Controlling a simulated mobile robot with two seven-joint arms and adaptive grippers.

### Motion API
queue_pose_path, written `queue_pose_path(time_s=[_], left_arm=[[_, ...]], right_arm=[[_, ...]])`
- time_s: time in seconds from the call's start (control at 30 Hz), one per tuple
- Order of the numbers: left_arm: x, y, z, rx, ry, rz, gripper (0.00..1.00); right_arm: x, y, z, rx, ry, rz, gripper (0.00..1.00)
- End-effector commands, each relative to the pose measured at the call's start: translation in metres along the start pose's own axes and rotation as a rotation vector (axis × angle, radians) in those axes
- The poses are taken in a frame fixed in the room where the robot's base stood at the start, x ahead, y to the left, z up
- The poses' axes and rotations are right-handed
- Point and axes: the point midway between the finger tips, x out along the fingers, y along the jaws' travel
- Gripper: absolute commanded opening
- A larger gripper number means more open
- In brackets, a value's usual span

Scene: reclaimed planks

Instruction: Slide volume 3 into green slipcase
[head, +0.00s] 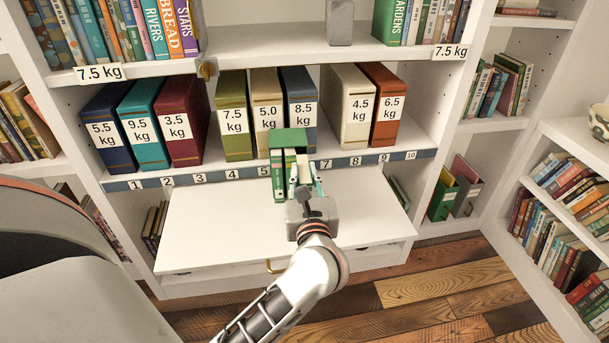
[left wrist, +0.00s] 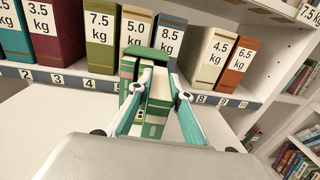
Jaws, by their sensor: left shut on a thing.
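The green slipcase (head: 289,138) stands upright on the white pull-out board in front of the shelf, its open side facing me. It also shows in the left wrist view (left wrist: 148,52). A green volume (head: 279,180) stands in its left part. My left gripper (head: 305,179) is shut on another green volume with a pale band, volume 3 (left wrist: 154,118), at the slipcase's right part. The held volume appears partly inside, its spine end sticking out toward me. How deep it sits is hidden by the fingers. My right gripper is not in view.
Binders with weight labels stand on the shelf behind, such as the olive one (head: 233,115) and the blue one (head: 299,97). A numbered strip (head: 222,174) runs along the shelf edge. The white board (head: 215,225) is clear on both sides of the slipcase.

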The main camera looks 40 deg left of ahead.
Motion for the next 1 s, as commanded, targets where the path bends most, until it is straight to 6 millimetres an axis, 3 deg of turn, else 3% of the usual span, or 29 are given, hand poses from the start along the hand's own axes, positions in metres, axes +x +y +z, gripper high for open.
queue_pose_path(time_s=[0.4, 1.0], left_arm=[[0.009, 0.000, 0.002, 0.000, -0.004, 0.001, 0.00], [-0.001, 0.000, 0.002, -0.001, -0.003, 0.000, 0.00]], right_arm=[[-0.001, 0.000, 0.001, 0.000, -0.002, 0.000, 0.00], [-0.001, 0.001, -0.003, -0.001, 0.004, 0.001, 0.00]])
